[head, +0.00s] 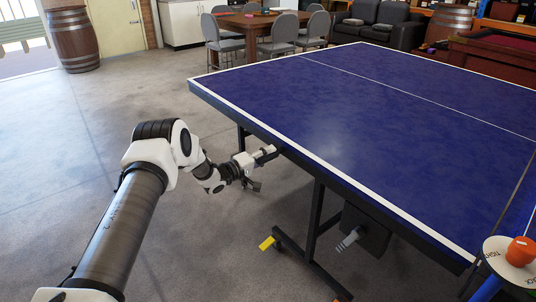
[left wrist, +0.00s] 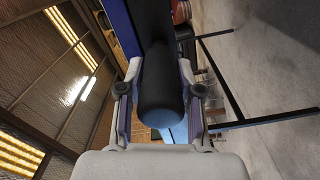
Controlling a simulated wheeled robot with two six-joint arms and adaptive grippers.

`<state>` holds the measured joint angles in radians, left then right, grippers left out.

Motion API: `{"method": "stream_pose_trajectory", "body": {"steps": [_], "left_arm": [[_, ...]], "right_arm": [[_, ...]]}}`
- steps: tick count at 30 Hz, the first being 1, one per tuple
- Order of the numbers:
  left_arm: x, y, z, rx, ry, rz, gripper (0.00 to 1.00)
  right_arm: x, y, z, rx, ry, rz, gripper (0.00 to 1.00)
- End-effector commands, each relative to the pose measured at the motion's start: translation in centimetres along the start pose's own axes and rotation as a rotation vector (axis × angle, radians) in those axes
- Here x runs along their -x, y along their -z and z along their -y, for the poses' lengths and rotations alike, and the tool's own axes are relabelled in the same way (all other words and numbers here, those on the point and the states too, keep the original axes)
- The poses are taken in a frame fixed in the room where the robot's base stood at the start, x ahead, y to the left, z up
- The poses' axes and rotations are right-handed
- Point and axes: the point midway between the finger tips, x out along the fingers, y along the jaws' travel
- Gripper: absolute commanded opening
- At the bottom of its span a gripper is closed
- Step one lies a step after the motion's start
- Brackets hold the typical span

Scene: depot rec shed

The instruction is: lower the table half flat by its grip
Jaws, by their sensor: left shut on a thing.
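The blue table half (head: 330,120) with white edge lines lies broad and looks about level in the head view, its near edge running from upper left to lower right. My left gripper (head: 266,154) is at this near edge, shut on the grip. The grip (left wrist: 161,88) is a thick black cylinder that sits between both fingers in the left wrist view. In the head view the grip is mostly hidden by the gripper and the edge. My right gripper is not in view.
Dark table legs (head: 316,222) stand below the edge, with a yellow tab (head: 267,243) near a foot. An orange knob (head: 520,251) on a white lettered disc is at lower right. Chairs (head: 278,36) and a barrel (head: 73,40) stand far back. The floor at left is clear.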

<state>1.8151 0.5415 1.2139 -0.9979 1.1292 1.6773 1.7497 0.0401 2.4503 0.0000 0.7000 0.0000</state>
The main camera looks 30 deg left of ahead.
Motion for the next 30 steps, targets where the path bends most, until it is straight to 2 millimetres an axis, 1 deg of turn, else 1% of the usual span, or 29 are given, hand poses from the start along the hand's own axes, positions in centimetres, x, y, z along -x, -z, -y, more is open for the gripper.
{"method": "stream_pose_trajectory", "body": {"steps": [1, 6, 16, 17, 18, 19, 27, 30], "left_arm": [[-0.1, -0.1, 0.4, -0.002, -0.007, -0.002, 0.0], [0.0, -0.5, 1.3, 0.0, 0.0, 0.001, 0.0], [0.1, -1.0, 1.9, 0.002, 0.011, 0.009, 0.0], [0.2, -1.0, 1.9, 0.003, 0.011, 0.009, 0.38], [0.2, -1.0, 1.9, 0.003, 0.012, 0.01, 0.52], [0.2, -1.0, 1.9, 0.003, 0.012, 0.01, 0.6], [0.1, -0.8, 1.6, 0.001, 0.005, 0.006, 0.6], [0.7, -0.7, 1.5, 0.001, 0.005, 0.005, 0.6]], "right_arm": [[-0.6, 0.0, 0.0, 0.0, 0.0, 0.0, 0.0], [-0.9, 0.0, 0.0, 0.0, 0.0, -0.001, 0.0], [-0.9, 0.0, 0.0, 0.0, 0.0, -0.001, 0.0], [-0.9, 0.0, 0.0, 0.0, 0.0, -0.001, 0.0], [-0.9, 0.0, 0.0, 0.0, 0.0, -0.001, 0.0], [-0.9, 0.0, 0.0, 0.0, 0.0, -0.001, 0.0], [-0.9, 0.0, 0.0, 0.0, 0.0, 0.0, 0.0], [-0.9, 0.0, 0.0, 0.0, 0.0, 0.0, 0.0]]}}
